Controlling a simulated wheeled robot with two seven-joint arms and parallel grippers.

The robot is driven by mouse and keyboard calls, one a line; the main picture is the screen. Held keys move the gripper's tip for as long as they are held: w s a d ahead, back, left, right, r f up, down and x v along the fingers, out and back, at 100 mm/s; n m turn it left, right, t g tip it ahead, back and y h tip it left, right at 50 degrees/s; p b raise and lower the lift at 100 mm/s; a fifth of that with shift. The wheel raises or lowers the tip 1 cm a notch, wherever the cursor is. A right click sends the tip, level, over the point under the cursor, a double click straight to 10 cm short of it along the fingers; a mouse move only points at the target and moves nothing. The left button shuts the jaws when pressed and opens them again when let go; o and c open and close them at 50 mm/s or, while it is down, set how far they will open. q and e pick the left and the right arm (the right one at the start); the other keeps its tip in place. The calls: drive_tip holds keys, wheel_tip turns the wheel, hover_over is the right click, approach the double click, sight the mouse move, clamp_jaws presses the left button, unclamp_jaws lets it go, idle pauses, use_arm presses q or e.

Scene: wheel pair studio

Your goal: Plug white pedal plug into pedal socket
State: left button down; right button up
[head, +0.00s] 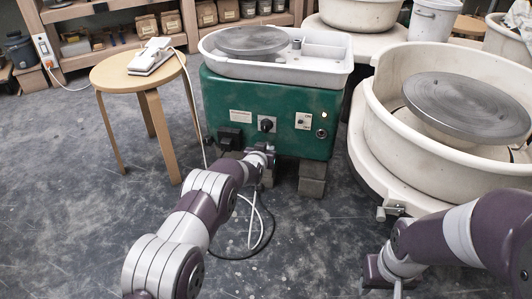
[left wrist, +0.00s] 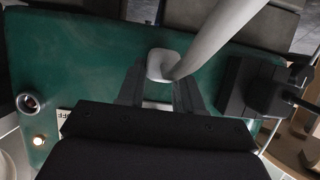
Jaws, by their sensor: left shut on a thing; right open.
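My left gripper (head: 268,152) is at the front of the green wheel housing (head: 218,98), low and right of the black socket box (head: 230,138). In the left wrist view its fingers (left wrist: 160,88) are shut on the white pedal plug (left wrist: 160,66), with a thick white cable (left wrist: 208,38) running up and right from it. The plug is close to the green panel; I cannot tell whether it touches. The pedal socket is not clearly seen. The white foot pedal (head: 150,57) lies on the stool. My right gripper (head: 384,284) is open and empty, low at the right.
A black plug (left wrist: 270,98) sits in the black box beside my left fingers. The wooden stool (head: 112,72) stands left. Loose cables (head: 252,222) hang to the floor below my left gripper. A large cream wheel basin (head: 385,120) stands right. The grey floor at left is clear.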

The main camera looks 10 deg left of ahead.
use_arm(q)
drive_tip(key=c, duration=0.7)
unclamp_jaws()
drive_tip(key=shift+o, duration=0.2)
drive_tip(key=p+v, duration=1)
drive_tip(key=v, duration=0.2)
drive_tip(key=shift+s, duration=0.35)
